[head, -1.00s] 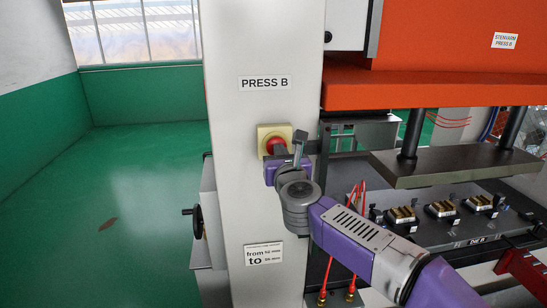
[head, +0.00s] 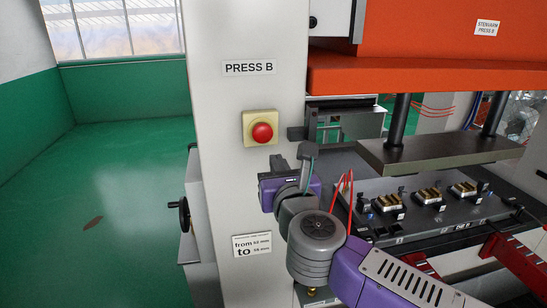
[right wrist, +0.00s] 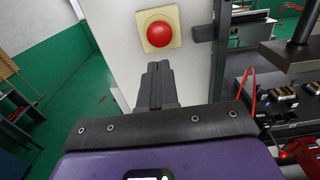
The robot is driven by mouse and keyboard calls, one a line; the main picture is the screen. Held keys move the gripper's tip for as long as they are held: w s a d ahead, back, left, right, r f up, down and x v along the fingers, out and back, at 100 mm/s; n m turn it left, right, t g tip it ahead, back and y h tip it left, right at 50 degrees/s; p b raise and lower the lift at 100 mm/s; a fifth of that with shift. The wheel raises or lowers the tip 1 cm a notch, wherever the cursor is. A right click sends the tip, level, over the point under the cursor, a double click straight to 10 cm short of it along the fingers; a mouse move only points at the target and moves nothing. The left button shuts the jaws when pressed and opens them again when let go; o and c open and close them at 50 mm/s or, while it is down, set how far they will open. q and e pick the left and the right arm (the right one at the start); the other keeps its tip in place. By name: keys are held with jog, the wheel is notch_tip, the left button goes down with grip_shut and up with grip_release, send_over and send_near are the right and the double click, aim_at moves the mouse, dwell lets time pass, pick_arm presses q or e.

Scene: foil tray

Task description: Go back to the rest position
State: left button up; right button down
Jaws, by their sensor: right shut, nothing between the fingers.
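My right gripper (head: 278,163) is in front of the column of Press B, just below the red push button (head: 262,133) on its yellow box. The button is fully uncovered and the gripper stands apart from it. In the right wrist view the fingers (right wrist: 158,68) are closed together and empty, with the red button (right wrist: 159,34) above their tips. My left gripper is not in view.
The press's dark upper plate (head: 435,150) hangs over the die bed (head: 410,225), which holds several small brass-topped parts, right of my arm. A handwheel (head: 183,214) sticks out left of the column (head: 215,110). Green floor (head: 110,220) lies open at left.

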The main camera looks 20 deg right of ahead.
jog(key=w+a+f+n+g+b, duration=0.1)
jog(key=w+f+n+g, duration=0.3)
jog(key=f, duration=0.7)
jog(key=w+a+f+n+t+b, duration=0.1)
jog(key=w+f+n+b, duration=0.15)
jog(key=f+n, duration=0.6)
notch_tip(320, 180, down, 28)
jog(key=s+n+g+y+b, duration=0.1)
jog(key=n+g+y+b, duration=0.1)
jog(key=n+g, duration=0.4)
jog(key=s+f+n+g+y+b, duration=0.1)
jog(key=s+f+n, duration=0.3)
jog(key=f, duration=0.5)
jog(key=s+f+n+g+b, duration=0.1)
jog(key=s+f+n+g, duration=0.1)
jog(key=s+f+n, duration=0.45)
jog(key=s+a+f+n+g+y+b, duration=0.2)
jog(key=s+f+n+g, duration=0.3)
jog(key=s+f, duration=1)
jog(key=shift+s+a+g, duration=0.3)
jog(key=shift+s+a, duration=0.25)
jog(key=shift+s, duration=0.05)
jog(key=shift+w+f, duration=0.1)
